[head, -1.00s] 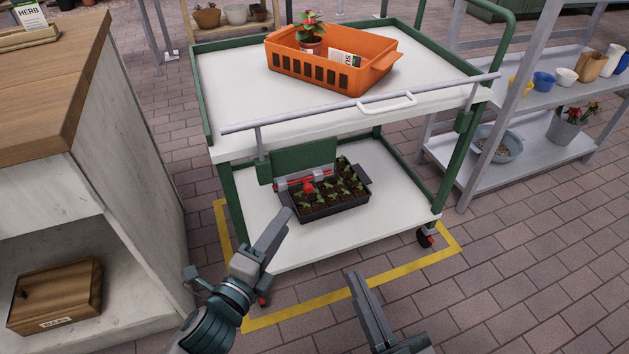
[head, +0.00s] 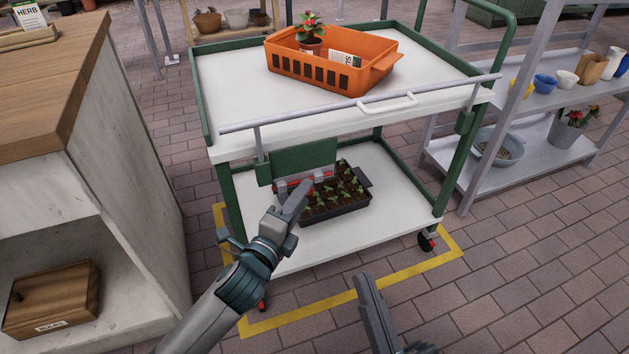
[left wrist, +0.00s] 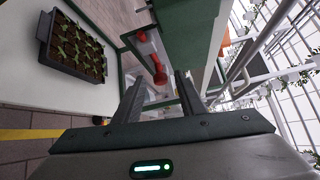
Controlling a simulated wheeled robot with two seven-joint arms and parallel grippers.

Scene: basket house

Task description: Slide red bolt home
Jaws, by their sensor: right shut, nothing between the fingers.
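The red bolt (head: 322,175) lies in grey brackets below a green plate (head: 297,162) at the cart's front edge. Its middle is hidden behind my left gripper in the head view. My left gripper (head: 303,194) is at the bolt, fingers pointing towards it. In the left wrist view the red knob of the bolt (left wrist: 158,72) shows just beyond and between the open fingers (left wrist: 158,92). I cannot tell whether a finger touches it. My right gripper (head: 366,285) is shut and empty, low in the head view, away from the cart.
The white and green cart (head: 240,95) carries an orange crate (head: 320,78) on top. A black seedling tray (head: 350,204) sits on its lower shelf, close behind my left gripper. A wooden-topped cabinet (head: 120,130) stands left, a grey shelf (head: 545,100) right.

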